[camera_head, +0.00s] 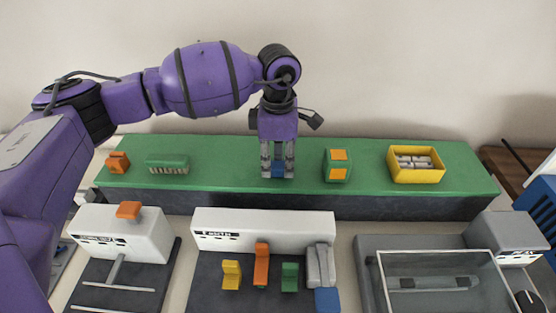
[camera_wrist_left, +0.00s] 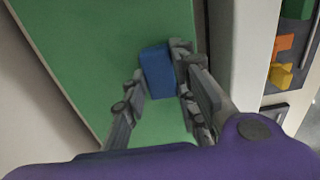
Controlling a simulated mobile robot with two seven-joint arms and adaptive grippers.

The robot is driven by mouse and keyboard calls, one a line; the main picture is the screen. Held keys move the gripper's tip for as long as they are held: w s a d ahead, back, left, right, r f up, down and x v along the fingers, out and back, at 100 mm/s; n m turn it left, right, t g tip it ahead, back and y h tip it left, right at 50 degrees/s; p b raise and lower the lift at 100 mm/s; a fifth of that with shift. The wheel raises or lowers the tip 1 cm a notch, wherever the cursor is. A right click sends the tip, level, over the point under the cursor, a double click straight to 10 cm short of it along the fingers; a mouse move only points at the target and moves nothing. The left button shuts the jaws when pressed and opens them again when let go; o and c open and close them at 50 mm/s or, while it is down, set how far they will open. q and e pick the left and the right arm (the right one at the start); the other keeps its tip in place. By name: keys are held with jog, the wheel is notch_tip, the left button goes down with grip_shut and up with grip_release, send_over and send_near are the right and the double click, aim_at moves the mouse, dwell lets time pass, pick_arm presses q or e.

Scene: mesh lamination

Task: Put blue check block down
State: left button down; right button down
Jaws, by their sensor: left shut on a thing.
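A blue block (camera_head: 278,172) is held between the fingers of my left gripper (camera_head: 277,165), over the middle of the green mat (camera_head: 225,165). In the left wrist view the blue block (camera_wrist_left: 157,72) sits between the two grey fingers (camera_wrist_left: 160,85), with green behind it. Whether the block touches the mat is hard to tell. Another blue block (camera_head: 327,300) is at the front, on the middle machine. My right gripper is not in view.
On the mat stand an orange piece (camera_head: 118,162), a green comb-like block (camera_head: 167,164), a green-and-orange block (camera_head: 337,165) and a yellow tray (camera_head: 416,177). White machines (camera_head: 125,233) (camera_head: 265,228) line the front. The mat is clear on both sides of the gripper.

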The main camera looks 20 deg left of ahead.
aim_at(278, 165)
pick_arm(q)
jog(key=shift+f, duration=0.15)
jog(key=c, duration=1.4)
grip_release()
notch_tip(278, 165, up, 12)
jog(key=shift+r, duration=0.25)
jog(key=shift+f, duration=0.1)
